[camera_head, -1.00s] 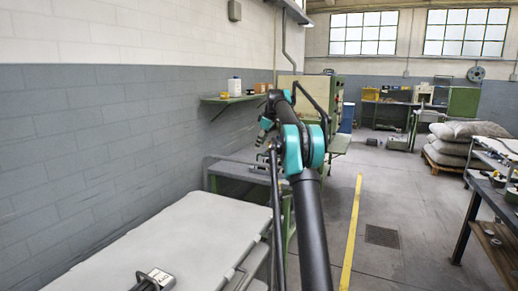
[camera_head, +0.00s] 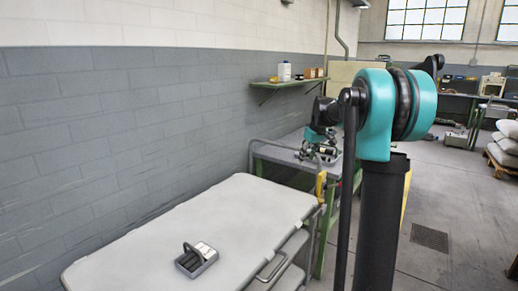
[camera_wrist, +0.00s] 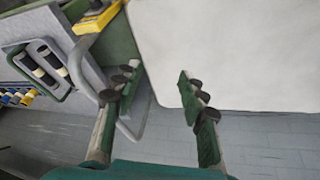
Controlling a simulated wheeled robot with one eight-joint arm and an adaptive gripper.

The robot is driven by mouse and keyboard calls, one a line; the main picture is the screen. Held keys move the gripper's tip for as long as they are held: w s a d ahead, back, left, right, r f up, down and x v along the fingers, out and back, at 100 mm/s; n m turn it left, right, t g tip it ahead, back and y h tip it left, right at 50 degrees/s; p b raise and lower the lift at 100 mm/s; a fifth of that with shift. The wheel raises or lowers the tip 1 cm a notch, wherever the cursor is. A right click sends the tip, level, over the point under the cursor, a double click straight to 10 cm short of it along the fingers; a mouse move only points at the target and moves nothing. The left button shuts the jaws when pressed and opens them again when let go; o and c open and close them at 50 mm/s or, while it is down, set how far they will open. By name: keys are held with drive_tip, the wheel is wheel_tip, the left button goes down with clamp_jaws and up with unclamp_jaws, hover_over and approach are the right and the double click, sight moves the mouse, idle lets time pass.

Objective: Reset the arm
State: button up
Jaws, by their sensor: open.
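My arm rises in the right half of the head view, its teal-and-black joint close to the camera. My gripper (camera_head: 322,152) hangs at the far end of the arm, small and partly hidden by it, above the grey-topped bench (camera_head: 275,152). In the wrist view my gripper (camera_wrist: 160,84) is open, with two separate green-and-grey fingers and nothing between them. The pale cart top (camera_wrist: 235,50) lies beyond the right finger.
A grey handled tray (camera_head: 196,260) with light pieces sits on the pale cart (camera_head: 150,235). A tray with dark-and-cream cylinders (camera_wrist: 40,65) and a yellow object (camera_wrist: 97,18) show left in the wrist view. A green wall shelf (camera_head: 288,82) hangs behind.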

drive_tip(key=s+f+m, duration=0.2)
drive_tip(key=s+f, duration=0.5)
drive_tip(key=s, duration=0.6)
drive_tip(key=s+a+f+m+h, duration=0.1)
drive_tip(key=s+f, duration=0.6)
drive_tip(key=s, duration=0.7)
drive_tip(key=s+f+m, duration=0.3)
drive_tip(key=s+f, duration=0.5)
drive_tip(key=s, duration=0.5)
drive_tip(key=shift+s+a, duration=0.3)
drive_tip(key=shift+a, duration=0.1)
